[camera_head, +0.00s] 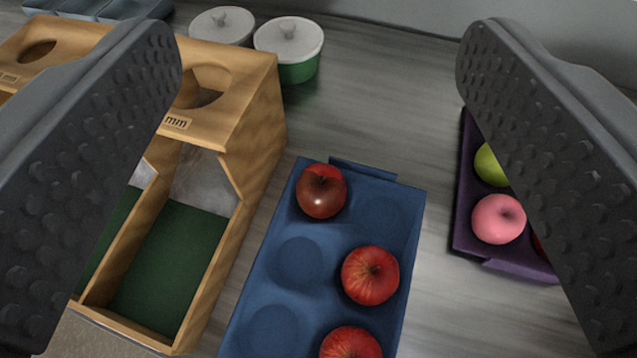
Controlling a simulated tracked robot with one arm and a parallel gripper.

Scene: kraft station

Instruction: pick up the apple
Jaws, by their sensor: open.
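My gripper (318,95) is open and empty, with its two dark textured fingers wide apart at the left and right of the view. Between them, lower down, a blue tray (297,262) with round hollows holds red apples. One dark red apple (321,191) sits near the tray's far end. A second red apple (370,275) sits in the right row, and a third red apple (350,343) is cut off by the bottom edge. The fingers do not touch any apple.
A wooden box (262,125) with green-floored compartments stands at the left, partly behind the left finger. Two lidded pots (289,45) stand behind it. A purple tray (467,215) with a pink apple (498,219) and a green fruit (489,165) is partly hidden by the right finger.

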